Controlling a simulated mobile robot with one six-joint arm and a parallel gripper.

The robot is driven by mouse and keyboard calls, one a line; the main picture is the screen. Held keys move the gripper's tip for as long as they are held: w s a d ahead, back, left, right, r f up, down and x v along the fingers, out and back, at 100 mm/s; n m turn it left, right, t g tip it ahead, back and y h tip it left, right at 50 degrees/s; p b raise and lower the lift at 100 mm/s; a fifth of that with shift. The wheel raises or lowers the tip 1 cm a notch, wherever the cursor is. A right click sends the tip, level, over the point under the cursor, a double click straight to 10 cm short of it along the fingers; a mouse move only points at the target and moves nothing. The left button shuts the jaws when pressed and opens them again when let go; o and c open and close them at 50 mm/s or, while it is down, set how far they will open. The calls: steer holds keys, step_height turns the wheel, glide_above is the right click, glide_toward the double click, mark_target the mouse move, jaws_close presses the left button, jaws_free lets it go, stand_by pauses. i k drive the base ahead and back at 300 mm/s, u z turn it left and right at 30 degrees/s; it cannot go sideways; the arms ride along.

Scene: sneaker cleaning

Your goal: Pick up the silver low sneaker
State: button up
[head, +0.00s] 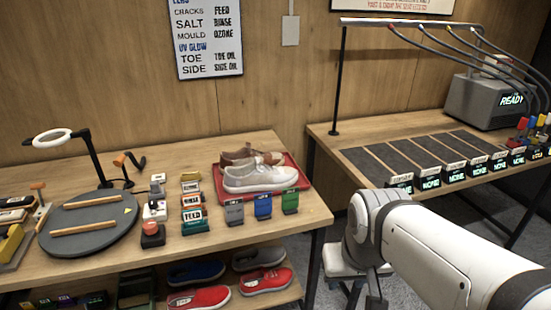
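A pale, whitish-silver low sneaker (260,178) with a light sole lies in a red tray (305,184) on the left table, toe to the right. A brown sneaker (238,156) lies just behind it, partly hidden. A greyish sneaker (258,258) also shows on the shelf below; I cannot tell for certain which of the two counts as silver. My gripper (375,294) points down at the bottom of the picture, right of the left table and apart from all shoes. Its fingers are mostly hidden or cut off.
Grey, blue and green holders (263,206) stand before the tray. A round turntable (90,226) with a ring lamp stands left. A blue sneaker (196,272) and red sneakers (266,281) lie on the shelf. A stool (343,264) stands between the left table and the right bench (345,137).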

mark_target(253, 177)
steer(key=i, duration=1)
steer(key=z, duration=0.05)
